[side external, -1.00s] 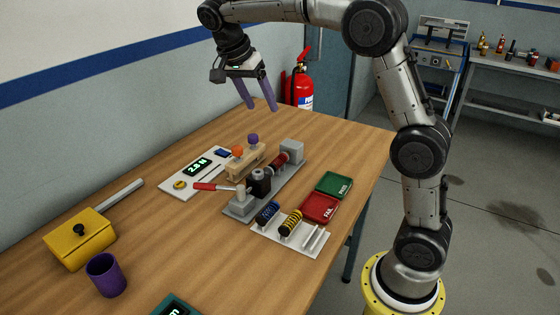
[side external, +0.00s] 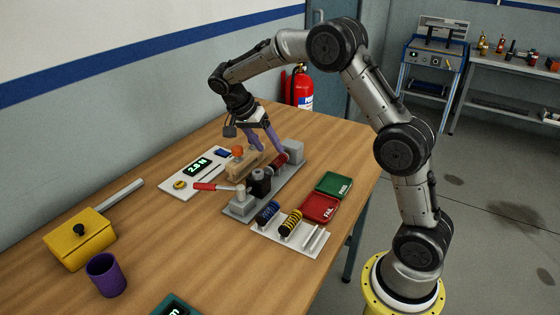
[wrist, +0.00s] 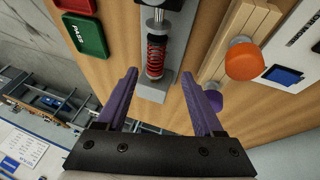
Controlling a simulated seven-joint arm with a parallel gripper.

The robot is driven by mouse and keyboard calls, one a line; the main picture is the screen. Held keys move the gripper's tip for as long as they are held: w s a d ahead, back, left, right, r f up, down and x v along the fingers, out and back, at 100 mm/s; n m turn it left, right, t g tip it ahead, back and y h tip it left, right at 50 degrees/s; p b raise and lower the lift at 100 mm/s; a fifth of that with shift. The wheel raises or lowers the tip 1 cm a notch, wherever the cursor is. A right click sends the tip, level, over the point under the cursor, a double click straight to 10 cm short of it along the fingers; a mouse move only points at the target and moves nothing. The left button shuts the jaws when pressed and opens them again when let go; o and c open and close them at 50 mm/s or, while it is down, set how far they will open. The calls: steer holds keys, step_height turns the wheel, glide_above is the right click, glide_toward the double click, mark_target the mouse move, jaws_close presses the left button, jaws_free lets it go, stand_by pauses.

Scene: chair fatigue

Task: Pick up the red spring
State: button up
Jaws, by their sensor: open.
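The red spring (wrist: 157,60) shows in the wrist view as a red coil on a dark core, lying along the grey fixture, roughly in line with the gap between my fingers. In the side view the red spring (side external: 279,160) is near the right end of the fixture (side external: 265,195). My gripper (side external: 268,151) has purple fingers and is open and empty, low over the fixture. The wrist view shows both fingertips of my gripper (wrist: 158,72) apart, one toward each side of the spring. I cannot tell the exact height gap.
A wooden block (side external: 240,164) with an orange knob (wrist: 243,61) stands beside the fixture. A grey end block (side external: 294,151) is close to the spring. Green (side external: 333,184) and red (side external: 320,207) trays and a spring rack (side external: 270,237) lie in front.

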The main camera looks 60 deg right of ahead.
mark_target(278, 157)
steer(key=x, duration=0.5)
steer(key=shift+s+r, duration=0.1)
steer(key=shift+s, duration=0.25)
jaws_close()
